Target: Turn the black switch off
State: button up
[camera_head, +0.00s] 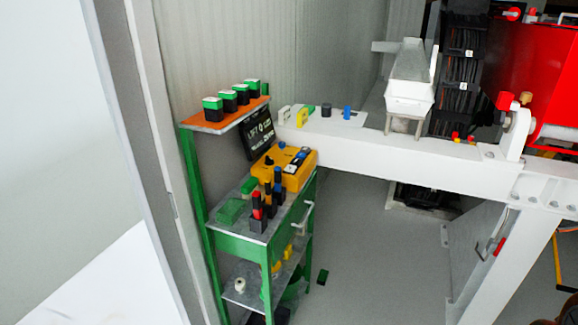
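I cannot tell for sure which thing is the black switch. A small black knob-like piece (326,110) stands on the white beam (420,165), in a row with a white piece (284,114), a yellow piece (304,117) and a blue piece (347,112). Several upright black pieces with coloured tops (258,220) stand on the green cabinet. Several black blocks with green and white tops (212,109) stand on the orange shelf. The on or off position of any of them is too small to read. My gripper is not in view.
The green cabinet (240,245) stands against the wall, carrying a yellow box (296,168) and a tilted black display (258,133). The white frame runs right toward red machinery (545,60).

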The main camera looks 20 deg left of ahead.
aim_at(269, 161)
jog(key=z, duration=0.55)
jog(key=k, duration=0.7)
jog(key=z, duration=0.85)
jog(key=k, duration=0.5)
jog(key=z, duration=0.15)
jog(key=i, duration=1.85)
jog(key=u, duration=1.5)
jog(key=i, duration=0.95)
jog(key=u, duration=2)
jog(key=i, duration=1.1)
jog(key=u, duration=0.6)
jog(key=i, duration=0.6)
